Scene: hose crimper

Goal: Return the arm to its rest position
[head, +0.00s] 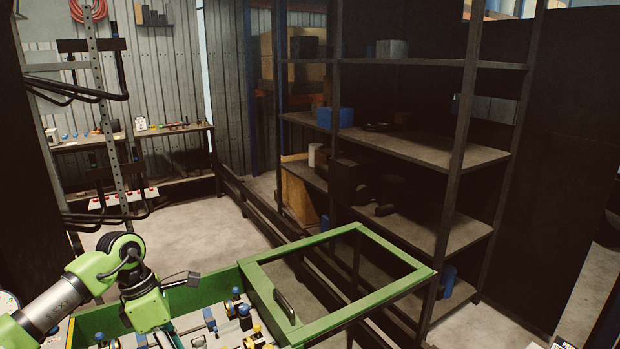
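My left arm (45,312), green and pale grey, comes in from the lower left of the head view. It bends at an elbow and drops over the left part of a green-framed box (95,325). A small dark part (194,279) sticks out to the right of its wrist. I cannot tell clearly where the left fingertips are or whether they are open. My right arm and gripper are not in view. No hose crimper can be made out.
The box holds several small parts with blue and yellow pieces. Its open-framed green lid (400,292) with a dark handle (284,306) reaches right. Dark shelves (425,150) stand behind it. A narrow bench (180,129) is at the back left. Bare floor (195,225) lies between.

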